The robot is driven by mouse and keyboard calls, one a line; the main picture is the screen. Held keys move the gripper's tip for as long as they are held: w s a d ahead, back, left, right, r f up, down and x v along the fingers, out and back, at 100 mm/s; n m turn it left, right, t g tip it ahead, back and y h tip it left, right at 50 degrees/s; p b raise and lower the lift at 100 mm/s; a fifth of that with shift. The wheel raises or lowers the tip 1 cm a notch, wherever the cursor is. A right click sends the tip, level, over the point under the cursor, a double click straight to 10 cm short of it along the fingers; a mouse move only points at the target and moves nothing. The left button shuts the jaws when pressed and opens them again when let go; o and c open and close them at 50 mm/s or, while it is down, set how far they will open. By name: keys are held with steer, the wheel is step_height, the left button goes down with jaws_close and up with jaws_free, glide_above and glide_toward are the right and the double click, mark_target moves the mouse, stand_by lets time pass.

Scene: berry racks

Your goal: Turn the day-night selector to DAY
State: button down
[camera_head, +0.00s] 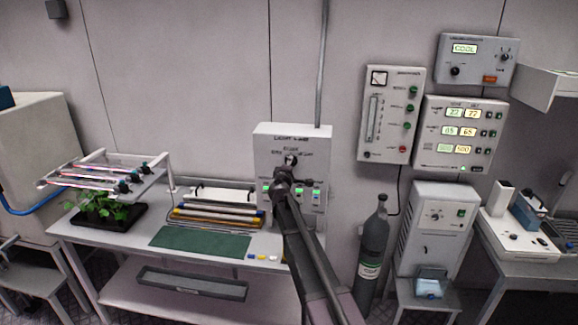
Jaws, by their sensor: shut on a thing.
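The day-night selector (291,159) is a small dark knob on the front of a pale upright box (264,143) at the back of the table. The lettering above the knob is too small to read surely, and I cannot tell which way the knob points. My gripper (289,171) is at the box's front, right at the knob, and is shut on it. My arm comes up from below and hides the lower middle of the box. Green-lit indicators show on both sides of the gripper.
The table (110,255) holds a green mat (200,241), several coloured tubes (215,217) and a potted plant (97,208) under a lamp rack (110,180). A gas cylinder (373,250) stands right of my arm. Control panels (392,115) hang on the wall at right.

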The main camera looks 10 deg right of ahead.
steer(key=shift+w+n, duration=0.3)
steer(key=shift+n, duration=1)
steer(key=shift+r, duration=0.1)
steer(key=shift+c, duration=1.5)
jaws_free()
steer(key=shift+s, duration=0.1)
steer(key=shift+d, duration=0.1)
steer(key=shift+s, duration=0.1)
